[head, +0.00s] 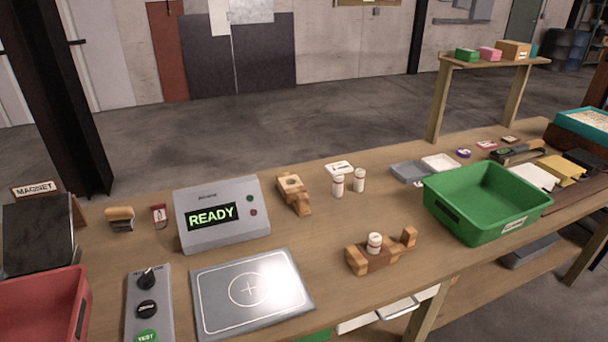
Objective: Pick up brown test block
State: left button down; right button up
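No single block is plainly marked as the brown test block. A two-tone brown wooden piece (294,194) with a hollow in its top lies right of the grey READY box. A second brown wooden piece (372,259) with a raised end lies nearer the front edge, with a white capped bottle (375,243) on or in it. A small tan and dark block (120,219) sits at the left. A brown box (513,49) stands on the raised shelf at the back right. Neither of my grippers is in view.
A button panel (148,305) and red bin (40,306) are at left. A green bin (487,203) stands right; two white bottles (338,186) stand mid-table. Bare wood lies between.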

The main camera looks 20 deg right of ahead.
aim_at(362, 262)
jog(key=z, duration=1.25)
jog(key=l+u, duration=0.1)
jog(key=u, duration=0.25)
jog(key=i+l+u, duration=0.15)
jog(key=u, duration=0.25)
jog(key=i+l+u, duration=0.15)
jog(key=l, duration=0.3)
jog(key=l+u, duration=0.15)
jog(key=l, duration=0.25)
jog(key=i+l+u, duration=0.15)
jog(key=l, duration=0.85)
